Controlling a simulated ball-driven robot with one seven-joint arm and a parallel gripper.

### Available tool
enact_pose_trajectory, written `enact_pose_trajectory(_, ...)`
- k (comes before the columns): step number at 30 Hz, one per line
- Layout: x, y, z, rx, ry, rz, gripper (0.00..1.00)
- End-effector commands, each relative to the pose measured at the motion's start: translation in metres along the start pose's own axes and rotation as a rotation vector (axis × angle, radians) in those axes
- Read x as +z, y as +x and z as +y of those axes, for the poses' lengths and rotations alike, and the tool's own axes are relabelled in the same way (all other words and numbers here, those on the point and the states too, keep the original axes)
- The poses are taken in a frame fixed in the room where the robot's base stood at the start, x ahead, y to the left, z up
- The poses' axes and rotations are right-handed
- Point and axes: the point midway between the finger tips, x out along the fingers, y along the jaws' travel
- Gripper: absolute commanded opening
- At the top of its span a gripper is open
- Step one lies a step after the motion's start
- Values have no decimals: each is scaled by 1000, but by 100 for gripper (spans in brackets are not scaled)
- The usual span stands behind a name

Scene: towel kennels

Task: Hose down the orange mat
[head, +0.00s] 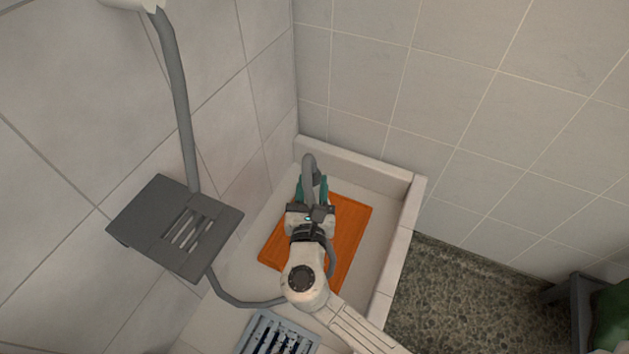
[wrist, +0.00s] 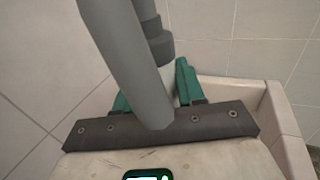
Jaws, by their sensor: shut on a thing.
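The orange mat (head: 350,222) lies flat in the pale tiled basin (head: 388,262), partly hidden by my arm and gripper. My gripper (head: 312,187), with teal fingers, is above the mat toward its far side. It is shut on a grey hose end (head: 309,165), whose curved part sticks up past the fingers. In the wrist view, the thick grey hose end (wrist: 128,60) runs between the teal fingers of my gripper (wrist: 155,92). I see no water coming out. The mat does not show in the wrist view.
A dark grey wall shelf (head: 170,228) with slots juts out at the left. A thin grey hose (head: 240,300) loops from below it to my arm. Pebbled floor (head: 455,290) lies right of the basin, with a dark stand (head: 572,300).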

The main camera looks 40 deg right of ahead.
Motion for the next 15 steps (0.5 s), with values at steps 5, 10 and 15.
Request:
enact_pose_trajectory(5,2,-7,4,3,0,-2,0)
enact_pose_trajectory(10,2,-12,5,1,0,-2,0)
enact_pose_trajectory(15,1,-15,7,1,0,-2,0)
